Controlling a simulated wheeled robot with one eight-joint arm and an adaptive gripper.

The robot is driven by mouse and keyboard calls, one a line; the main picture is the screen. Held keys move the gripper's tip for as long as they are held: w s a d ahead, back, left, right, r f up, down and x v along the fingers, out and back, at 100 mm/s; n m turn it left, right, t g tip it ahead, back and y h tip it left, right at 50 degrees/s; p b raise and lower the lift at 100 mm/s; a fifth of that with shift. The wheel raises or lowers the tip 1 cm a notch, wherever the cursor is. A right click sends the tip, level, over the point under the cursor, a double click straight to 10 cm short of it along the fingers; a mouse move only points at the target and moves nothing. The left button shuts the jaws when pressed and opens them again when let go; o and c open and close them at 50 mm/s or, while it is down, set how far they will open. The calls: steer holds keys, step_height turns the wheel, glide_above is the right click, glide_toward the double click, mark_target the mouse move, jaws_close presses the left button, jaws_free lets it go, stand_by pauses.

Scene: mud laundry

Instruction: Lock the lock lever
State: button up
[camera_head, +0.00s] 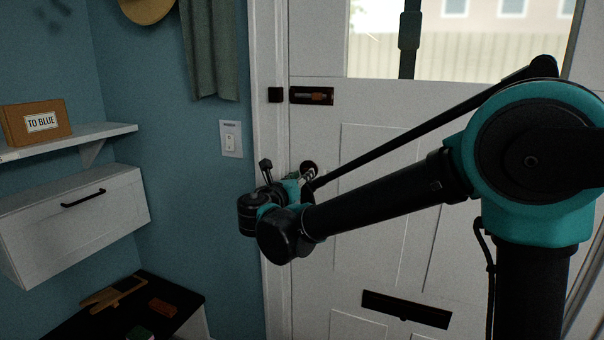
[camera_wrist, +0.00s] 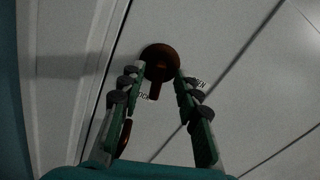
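The lock lever (camera_wrist: 157,88) is a bronze lever on a round plate on the white door. In the wrist view its arm points toward my gripper. My gripper (camera_wrist: 158,78) has its two fingers apart, one on each side of the lever. I cannot tell whether either finger touches it. Small lettering shows beside both fingers, and the right one seems to read "OPEN". In the head view my gripper (camera_head: 288,175) is at the door's left edge, and a dark round fitting (camera_head: 308,167) shows partly behind it.
A slide bolt (camera_head: 312,95) sits higher on the white door (camera_head: 380,150). A mail slot (camera_head: 405,309) is low on it. Another bronze piece (camera_wrist: 124,138) shows behind the left finger.

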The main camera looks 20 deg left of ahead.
steer(key=shift+w, duration=0.9)
jaws_close()
steer(key=shift+d, duration=0.1)
steer(key=shift+m, duration=1.6)
jaws_free()
